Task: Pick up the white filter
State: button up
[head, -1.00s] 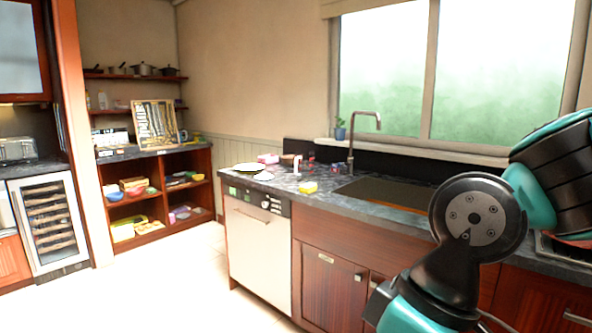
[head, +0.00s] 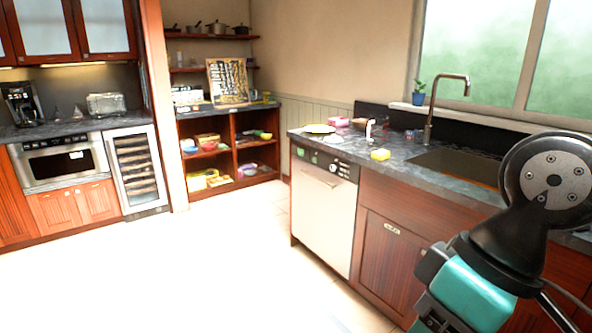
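I cannot pick out the white filter with certainty. Two small pale shapes (head: 78,112) stand on the left counter between the black coffee maker (head: 22,103) and the toaster; they are too small to identify. My arm, with teal and black links, fills the right side of the head view. Its gripper does not show in the picture, so I cannot see whether it holds anything.
A toaster (head: 106,104) sits on the left counter above a built-in microwave (head: 62,160) and wine cooler (head: 136,170). The floor (head: 170,270) between is clear.

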aim_at(333, 139)
jog(key=u, duration=0.65)
jog(key=i, duration=3.5)
jog(key=z, duration=1.15)
jog(key=i, duration=0.75)
jog(key=z, duration=0.3)
